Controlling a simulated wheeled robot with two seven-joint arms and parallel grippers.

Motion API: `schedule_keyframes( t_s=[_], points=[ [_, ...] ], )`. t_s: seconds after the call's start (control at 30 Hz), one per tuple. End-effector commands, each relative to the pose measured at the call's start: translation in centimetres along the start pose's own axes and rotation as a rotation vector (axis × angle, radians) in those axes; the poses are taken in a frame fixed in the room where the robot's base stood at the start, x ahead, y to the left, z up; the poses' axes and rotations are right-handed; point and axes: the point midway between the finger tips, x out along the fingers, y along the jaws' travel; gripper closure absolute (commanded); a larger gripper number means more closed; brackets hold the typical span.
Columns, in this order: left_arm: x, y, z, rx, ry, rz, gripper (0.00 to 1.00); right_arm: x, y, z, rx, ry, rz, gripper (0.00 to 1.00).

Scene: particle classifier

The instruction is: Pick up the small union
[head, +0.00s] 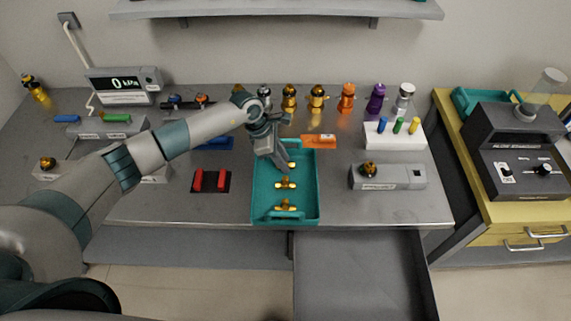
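A teal tray (261,205) on the grey bench holds several brass fittings in a column. The far fitting (291,165) lies beside my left gripper's fingertips, a middle fitting (286,184) lies nearer, and a near fitting (286,206) is by the front handle. I cannot tell for sure which of them is the small union. My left gripper (282,163) points down over the far part of the tray. Whether its fingers are open or touch the far fitting is too small to tell. My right gripper is out of view.
Red blocks (209,181) lie to the left. A grey fixture (388,177) and a white rack (394,136) with coloured pegs are to the right.

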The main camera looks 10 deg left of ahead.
Motion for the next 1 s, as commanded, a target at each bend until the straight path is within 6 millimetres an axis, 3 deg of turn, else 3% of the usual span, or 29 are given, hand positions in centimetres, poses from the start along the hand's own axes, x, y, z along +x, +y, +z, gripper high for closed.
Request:
schedule_keyframes(
  t_s=[0.07,0.2,0.67,0.97,1.0],
  points=[
    [0.0,0.0,0.0,0.000,0.000,0.000,0.75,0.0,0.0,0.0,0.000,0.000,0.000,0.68],
    [0.0,0.0,0.0,0.000,0.000,0.000,1.00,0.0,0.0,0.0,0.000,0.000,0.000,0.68],
    [-0.5,0.1,0.2,0.001,-0.002,0.002,1.00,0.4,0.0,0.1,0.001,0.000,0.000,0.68],
    [-3.7,0.1,1.6,0.005,-0.002,0.005,1.00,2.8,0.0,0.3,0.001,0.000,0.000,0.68],
    [-3.8,-0.7,2.4,0.006,-0.003,0.000,1.00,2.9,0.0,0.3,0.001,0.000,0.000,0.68]
  ],
)
